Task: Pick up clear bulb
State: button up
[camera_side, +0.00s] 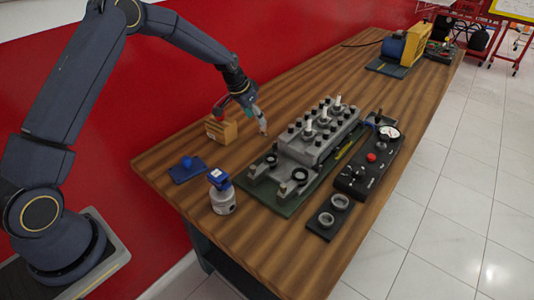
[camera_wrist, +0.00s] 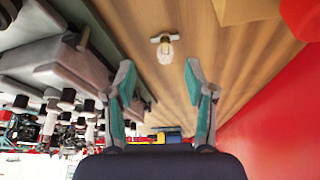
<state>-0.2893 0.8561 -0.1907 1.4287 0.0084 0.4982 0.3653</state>
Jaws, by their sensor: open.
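The clear bulb (camera_wrist: 168,49) shows in the wrist view as a small pale rounded piece with a light crosswise part at its top end. It is over the wooden table, in line with the gap between my fingers and past their tips. My gripper (camera_wrist: 158,68) is open, its two green-and-grey fingers spread with nothing between them. In the side view my gripper (camera_side: 260,124) points down, low over the table, left of the engine block. I cannot make out the bulb in the side view, nor tell whether my fingers touch it.
A wooden block (camera_side: 222,131) with a red part behind it stands close left of my gripper. The grey engine trainer (camera_side: 310,145) is on the right. A blue-topped jar (camera_side: 222,195) and a blue pad (camera_side: 188,173) are nearer the front. Bare wood (camera_side: 295,98) lies behind my gripper.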

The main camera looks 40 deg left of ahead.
aim_at(263, 129)
jog(key=x, duration=0.7)
jog(key=shift+w+a+f, duration=0.25)
jog(key=shift+w+a, duration=0.05)
jog(key=shift+a, duration=0.05)
jog(key=shift+c, duration=0.5)
jog(key=c, duration=0.9)
